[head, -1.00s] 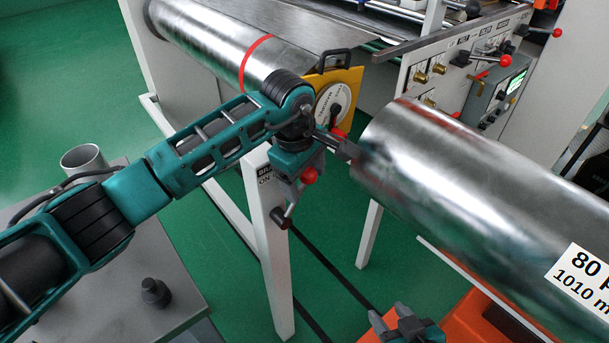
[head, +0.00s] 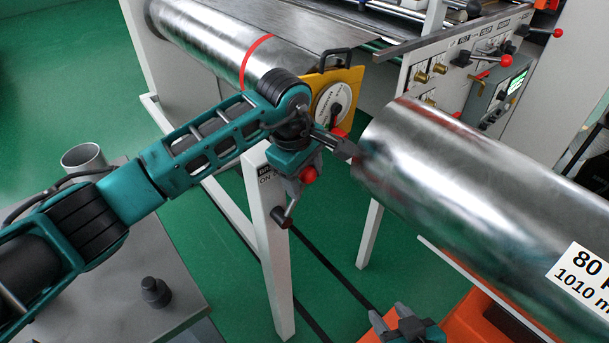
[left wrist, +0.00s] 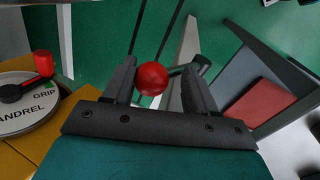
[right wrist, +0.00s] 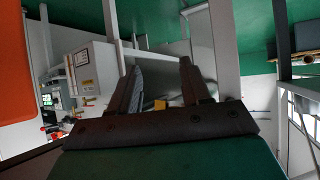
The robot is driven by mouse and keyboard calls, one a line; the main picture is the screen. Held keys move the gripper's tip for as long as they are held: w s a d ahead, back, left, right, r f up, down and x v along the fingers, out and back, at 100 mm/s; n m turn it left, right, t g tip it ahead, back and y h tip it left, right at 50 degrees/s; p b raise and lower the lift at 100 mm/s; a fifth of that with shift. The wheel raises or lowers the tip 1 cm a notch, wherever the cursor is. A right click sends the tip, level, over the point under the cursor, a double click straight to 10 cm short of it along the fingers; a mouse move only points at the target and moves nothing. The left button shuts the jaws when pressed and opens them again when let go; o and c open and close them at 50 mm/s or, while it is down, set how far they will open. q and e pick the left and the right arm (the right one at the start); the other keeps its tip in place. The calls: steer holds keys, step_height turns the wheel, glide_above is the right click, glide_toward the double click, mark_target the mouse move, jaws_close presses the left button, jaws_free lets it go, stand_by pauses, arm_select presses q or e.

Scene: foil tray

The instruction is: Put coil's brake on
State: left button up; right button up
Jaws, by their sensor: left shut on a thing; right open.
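The brake lever's red ball knob (head: 308,174) is at the front leg of the machine stand, beside a partly hidden brake label (head: 265,172). The lever's dark pivot (head: 284,216) is below it. My left gripper (head: 302,181) points down and is shut on the knob. In the left wrist view the red knob (left wrist: 151,78) sits between the fingers, its lever running off to the right. The silver coil (head: 200,42) with a red band is on the mandrel behind. My right gripper (head: 398,325) is open and empty at the bottom edge; its fingers also show in the right wrist view (right wrist: 160,80).
A yellow plate (head: 350,84) with a mandrel dial (head: 332,104) is just behind my left wrist. A large silver roll (head: 480,190) with a label is close on the right, above an orange body (head: 462,322). A control panel (head: 480,70) is behind.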

mark_target(289, 206)
arm_select(q)
steer(key=shift+s+a+t+h+b, duration=0.2)
steer(key=shift+a+t+h+b, duration=0.1)
steer(key=shift+h+b, duration=0.15)
steer(key=s+a+t+h+b, duration=0.1)
steer(key=b, duration=0.2)
steer(key=shift+a+h, duration=0.15)
steer(key=shift+h, duration=0.1)
steer(key=a+h+b, duration=0.1)
steer(key=b, duration=0.2)
steer(key=shift+s+r+t, duration=0.1)
steer(key=shift+s+t, duration=0.25)
steer(key=shift+t, duration=0.05)
steer(key=s+a+h+b, duration=0.1)
steer(key=b, duration=0.2)
steer(key=shift+r+t+b, duration=0.1)
steer(key=shift+t+b, duration=0.3)
steer(key=shift+s+a+r+t+h+b, duration=0.2)
steer(key=shift+a+t+h+b, duration=0.25)
steer(key=shift+b, duration=0.65)
steer(key=shift+s+r+h+b, duration=0.1)
steer(key=shift+r+h+b, duration=0.05)
steer(key=shift+h+b, duration=0.15)
arm_select(e)
step_height(289, 206, down, 9)
steer(key=w+a+y, duration=0.1)
steer(key=a, duration=0.2)
steer(key=shift+w+f, duration=0.2)
steer(key=shift+w, duration=0.05)
